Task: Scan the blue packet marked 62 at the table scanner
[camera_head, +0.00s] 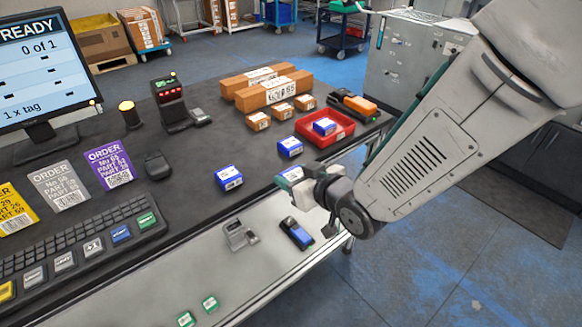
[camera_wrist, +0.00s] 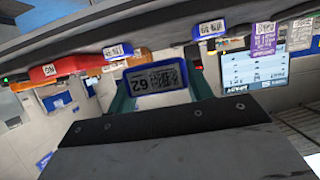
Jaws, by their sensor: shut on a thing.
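The blue packet marked 62 (camera_wrist: 157,79) is between the two fingers of my gripper (camera_wrist: 160,88) in the wrist view, its white label with number and barcode facing the camera. In the head view my gripper (camera_head: 297,184) is shut above the table's front edge, and the packet is mostly hidden there. The table scanner (camera_head: 170,104), a dark stand with a red-lit face, stands farther back and to the left, well apart from my gripper.
Blue packets lie on the dark table (camera_head: 200,150): one at left (camera_head: 229,177), one behind my gripper (camera_head: 290,147), one in a red tray (camera_head: 334,137). Brown boxes (camera_head: 275,92) stand behind. The monitor (camera_head: 38,65) reads "READY, 0 of 1". An amber beacon (camera_head: 129,113) stands beside the scanner.

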